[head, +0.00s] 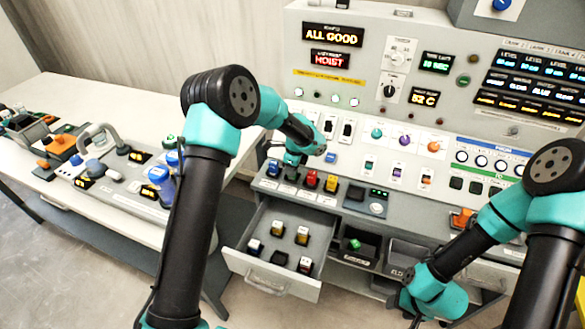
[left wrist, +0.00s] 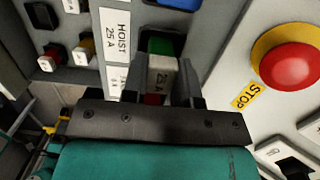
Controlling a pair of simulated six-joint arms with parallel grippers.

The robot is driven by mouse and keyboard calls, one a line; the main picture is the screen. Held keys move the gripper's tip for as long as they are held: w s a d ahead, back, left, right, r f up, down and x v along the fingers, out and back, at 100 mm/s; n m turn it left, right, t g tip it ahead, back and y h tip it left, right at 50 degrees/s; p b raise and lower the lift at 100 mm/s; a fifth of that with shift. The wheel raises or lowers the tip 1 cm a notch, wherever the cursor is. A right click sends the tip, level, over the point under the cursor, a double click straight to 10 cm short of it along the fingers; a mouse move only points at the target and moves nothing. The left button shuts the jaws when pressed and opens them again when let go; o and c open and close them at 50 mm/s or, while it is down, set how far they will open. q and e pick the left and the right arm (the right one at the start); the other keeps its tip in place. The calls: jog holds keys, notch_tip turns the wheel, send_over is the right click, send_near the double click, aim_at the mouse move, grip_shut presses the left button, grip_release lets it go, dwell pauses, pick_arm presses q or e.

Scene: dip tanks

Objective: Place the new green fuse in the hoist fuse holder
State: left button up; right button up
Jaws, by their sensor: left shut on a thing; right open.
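The green fuse (left wrist: 160,62), with a green top and a white "25 A" face, is between the fingers of my left gripper (left wrist: 161,82), which is shut on it. The "HOIST 25 A" label (left wrist: 116,38) is right beside it in the left wrist view. In the head view my left gripper (head: 293,160) is at the fuse row on the console ledge, left of a red fuse (head: 312,179); it hides the fuse there. I cannot tell how deep the fuse sits. My right gripper (head: 418,312) is open, low at the right, away from the fuses.
An open drawer (head: 236,262) holds several fuses. Another green-topped piece (head: 354,243) lies in a dark bin right of it. Blue (head: 273,168) and yellow (head: 331,184) fuses stand in the row. A red stop button (left wrist: 287,60) is close to the left gripper.

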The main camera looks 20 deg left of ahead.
pick_arm(q)
jog(key=shift+f, duration=0.1)
jog(key=o, duration=0.9)
jog(key=shift+o, duration=0.2)
notch_tip(320, 180, up, 12)
jog(key=d, duration=0.1)
jog(key=shift+d, duration=0.25)
jog(key=shift+s, duration=0.1)
